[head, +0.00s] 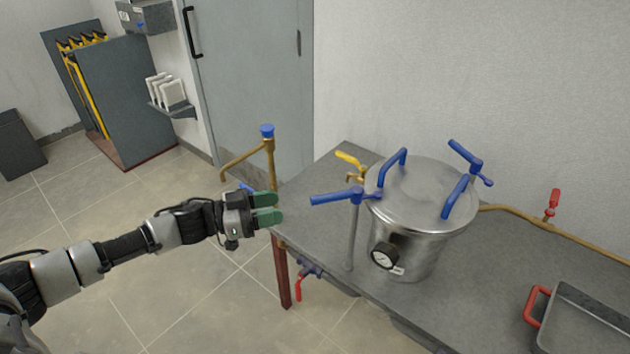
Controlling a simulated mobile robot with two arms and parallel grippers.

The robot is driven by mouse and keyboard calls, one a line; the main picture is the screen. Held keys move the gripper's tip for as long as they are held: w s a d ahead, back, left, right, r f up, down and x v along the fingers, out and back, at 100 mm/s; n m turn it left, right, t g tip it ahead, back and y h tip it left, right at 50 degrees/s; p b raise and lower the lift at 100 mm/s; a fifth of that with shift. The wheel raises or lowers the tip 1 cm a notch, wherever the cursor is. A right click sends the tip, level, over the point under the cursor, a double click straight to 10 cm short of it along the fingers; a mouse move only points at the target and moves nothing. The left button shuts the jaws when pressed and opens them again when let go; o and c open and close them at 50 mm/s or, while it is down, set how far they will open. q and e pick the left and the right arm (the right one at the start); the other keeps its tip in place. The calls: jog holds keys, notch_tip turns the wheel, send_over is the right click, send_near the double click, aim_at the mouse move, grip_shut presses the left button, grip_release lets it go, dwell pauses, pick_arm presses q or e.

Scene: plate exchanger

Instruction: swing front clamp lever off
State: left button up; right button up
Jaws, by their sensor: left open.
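A steel pot-like vessel (412,235) with a lid (424,190) and a round dial gauge stands on the grey table. A clamp lever with a blue handle (336,198) is at the vessel's left front, pointing left, on a grey upright rod. A second blue clamp lever (468,158) is at the back right of the lid. Two blue arched handles (393,170) sit on the lid. My left gripper (278,208), with green fingertips, is open and empty, left of the front lever handle's end and apart from it. My right gripper is not in view.
The grey table (480,300) carries a tray with a red handle (537,305) at the right. A yellow-handled valve (350,160) is behind the lever. A brass pipe with a blue cap (268,145) rises near the table's left edge. A red-handled valve (299,285) hangs below the front edge.

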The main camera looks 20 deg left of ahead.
aim_at(319, 200)
pick_arm(q)
jog(key=d, duration=0.1)
jog(key=w+d+p, duration=0.1)
jog(key=d+r, duration=0.1)
jog(key=d, duration=0.1)
jog(key=shift+w, duration=0.2)
jog(key=x, duration=0.1)
jog(key=p+x, duration=0.1)
jog(key=x, duration=0.3)
jog(key=shift+w+f, duration=0.3)
jog(key=shift+w+d, duration=0.2)
jog(key=shift+d, duration=0.2)
jog(key=shift+c, duration=0.9)
grip_shut()
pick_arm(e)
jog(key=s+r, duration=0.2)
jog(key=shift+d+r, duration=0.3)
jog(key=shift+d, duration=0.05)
